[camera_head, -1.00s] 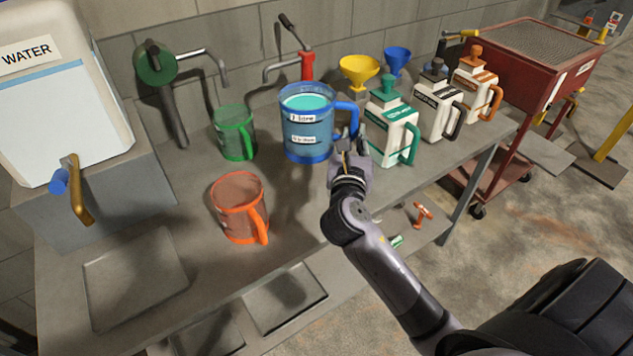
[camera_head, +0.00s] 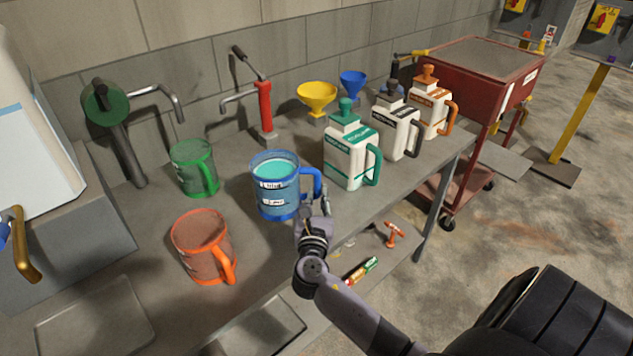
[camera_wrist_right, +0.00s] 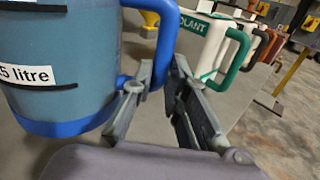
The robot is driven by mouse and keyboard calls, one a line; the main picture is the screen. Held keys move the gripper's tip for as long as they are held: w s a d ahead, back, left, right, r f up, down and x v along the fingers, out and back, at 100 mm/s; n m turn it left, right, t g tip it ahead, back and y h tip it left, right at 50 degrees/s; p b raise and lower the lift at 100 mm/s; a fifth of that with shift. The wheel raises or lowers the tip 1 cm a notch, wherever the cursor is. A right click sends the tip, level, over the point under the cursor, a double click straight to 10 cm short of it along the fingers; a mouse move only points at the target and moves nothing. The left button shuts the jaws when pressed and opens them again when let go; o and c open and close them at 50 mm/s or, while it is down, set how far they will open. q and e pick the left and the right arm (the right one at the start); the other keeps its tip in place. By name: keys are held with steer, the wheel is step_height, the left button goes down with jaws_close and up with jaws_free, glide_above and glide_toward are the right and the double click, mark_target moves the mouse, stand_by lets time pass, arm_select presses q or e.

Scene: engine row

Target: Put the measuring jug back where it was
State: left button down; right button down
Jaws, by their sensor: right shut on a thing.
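The blue measuring jug (camera_head: 277,190), with pale blue-green liquid and white labels, is upright at the middle of the bench. It also fills the left of the right wrist view (camera_wrist_right: 60,60). My right gripper (camera_head: 316,203) comes from the front right and is shut on the jug's blue handle; its fingers (camera_wrist_right: 163,80) are around the handle's lower part in the wrist view. The jug's base is at or very close to the bench top; I cannot tell if it touches. My left gripper is out of view.
A green jug (camera_head: 190,170) stands behind left and an orange jug (camera_head: 203,250) in front left. White coolant-type cans (camera_head: 350,160) stand close to the right. A red pump (camera_head: 265,108) and yellow funnel (camera_head: 317,95) are behind. The bench (camera_head: 150,225) is bare left of the orange jug.

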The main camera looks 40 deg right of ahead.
steer(key=shift+w+f+b, duration=0.1)
steer(key=shift+f+b, duration=0.25)
steer(key=shift+f, duration=2.55)
steer(key=c, duration=2)
jaws_free()
steer(key=shift+f, duration=0.25)
steer(key=o, duration=0.4)
steer(key=shift+s+a, duration=0.1)
steer(key=shift+s, duration=0.1)
steer(key=b+v, duration=0.2)
steer(key=v, duration=1)
steer(key=shift+r, duration=0.1)
